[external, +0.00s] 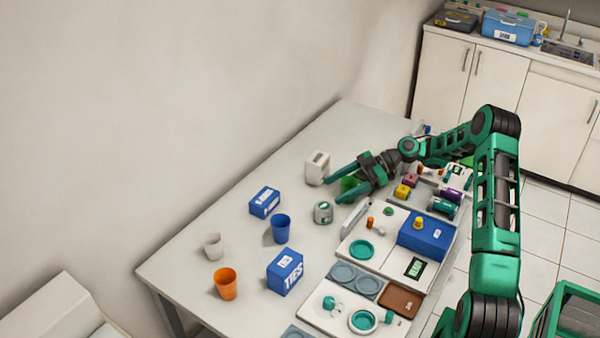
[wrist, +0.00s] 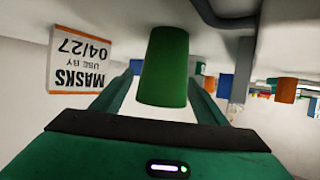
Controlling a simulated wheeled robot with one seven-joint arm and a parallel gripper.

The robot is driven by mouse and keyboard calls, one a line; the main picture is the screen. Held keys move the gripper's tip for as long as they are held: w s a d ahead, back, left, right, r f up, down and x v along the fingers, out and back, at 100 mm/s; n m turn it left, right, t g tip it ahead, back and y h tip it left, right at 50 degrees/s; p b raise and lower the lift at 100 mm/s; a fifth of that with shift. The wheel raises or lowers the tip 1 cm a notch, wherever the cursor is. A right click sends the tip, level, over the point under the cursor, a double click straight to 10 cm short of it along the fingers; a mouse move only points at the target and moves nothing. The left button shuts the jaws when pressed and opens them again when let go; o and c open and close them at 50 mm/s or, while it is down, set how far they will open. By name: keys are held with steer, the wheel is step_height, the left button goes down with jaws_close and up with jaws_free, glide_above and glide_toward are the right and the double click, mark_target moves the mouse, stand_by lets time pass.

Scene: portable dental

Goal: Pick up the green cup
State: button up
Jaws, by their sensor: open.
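The green cup (external: 349,184) stands on the table, partly hidden behind my gripper in the external view. In the wrist view the green cup (wrist: 164,68) is at the upper middle, between the two fingers and toward their far ends. My gripper (external: 343,183) is low over the table with its two green fingers spread, one on each side of the cup. In the wrist view my gripper (wrist: 163,88) is open. I cannot tell whether either finger touches the cup.
A white masks box (external: 317,167) stands close beyond the fingers. A small round white-and-green container (external: 323,212) stands near the nearer finger. A blue cup (external: 281,229), an orange cup (external: 225,284), a white cup (external: 213,245) and blue boxes stand farther left. Trays with small items (external: 361,220) lie to the right.

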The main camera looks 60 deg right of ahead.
steer(key=shift+w+a+f, duration=0.1)
steer(key=shift+a, duration=0.05)
steer(key=c, duration=1.1)
